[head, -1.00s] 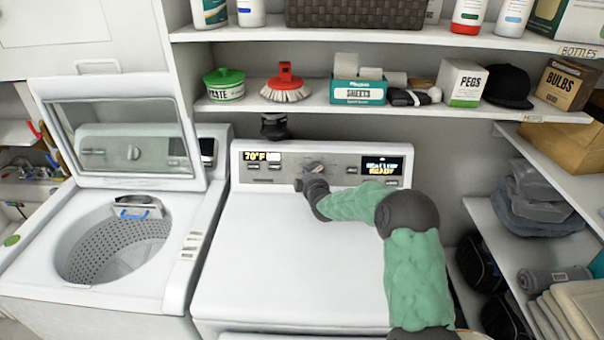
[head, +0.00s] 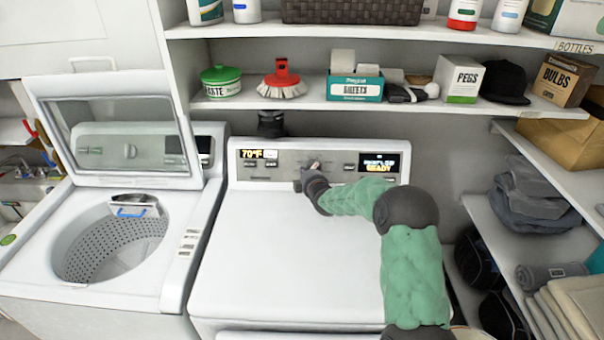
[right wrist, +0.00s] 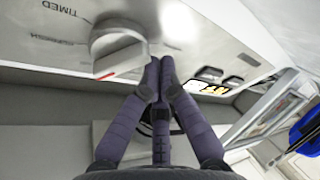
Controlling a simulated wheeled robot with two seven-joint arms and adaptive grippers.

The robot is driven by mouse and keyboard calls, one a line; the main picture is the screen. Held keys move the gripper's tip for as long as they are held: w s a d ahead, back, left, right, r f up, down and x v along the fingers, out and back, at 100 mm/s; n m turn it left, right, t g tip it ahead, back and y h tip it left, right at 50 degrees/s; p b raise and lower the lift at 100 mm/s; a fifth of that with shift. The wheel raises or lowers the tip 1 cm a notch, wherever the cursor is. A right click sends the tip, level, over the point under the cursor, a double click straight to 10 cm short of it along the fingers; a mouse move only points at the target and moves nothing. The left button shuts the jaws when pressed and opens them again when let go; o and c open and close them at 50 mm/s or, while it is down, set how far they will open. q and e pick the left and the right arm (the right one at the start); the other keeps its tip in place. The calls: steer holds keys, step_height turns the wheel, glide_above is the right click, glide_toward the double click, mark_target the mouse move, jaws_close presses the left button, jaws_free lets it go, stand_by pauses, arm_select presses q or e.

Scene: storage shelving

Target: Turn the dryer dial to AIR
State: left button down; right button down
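The dryer (head: 285,255) has a control panel with a lit display (head: 379,163) that reads READY in its lower line. In the right wrist view the dial (right wrist: 115,48) is a pale round knob with a raised grip and a red mark at one end. The word TIMED is printed near it; another label is too blurred to read. My right gripper (right wrist: 160,64) has its two fingers together with nothing between them, beside the dial's right edge. I cannot tell whether they touch it. My left gripper is out of view.
A washer (head: 115,245) with its lid up stands to the left. A shelf (head: 300,106) above the panel holds a brush, boxes and a cap. Side shelves (head: 525,240) with folded cloths stand to the right. The dryer top is clear apart from my right arm over it.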

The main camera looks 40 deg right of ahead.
steer(key=shift+f+n, duration=0.1)
steer(key=shift+n, duration=0.3)
stand_by(0.8)
stand_by(0.5)
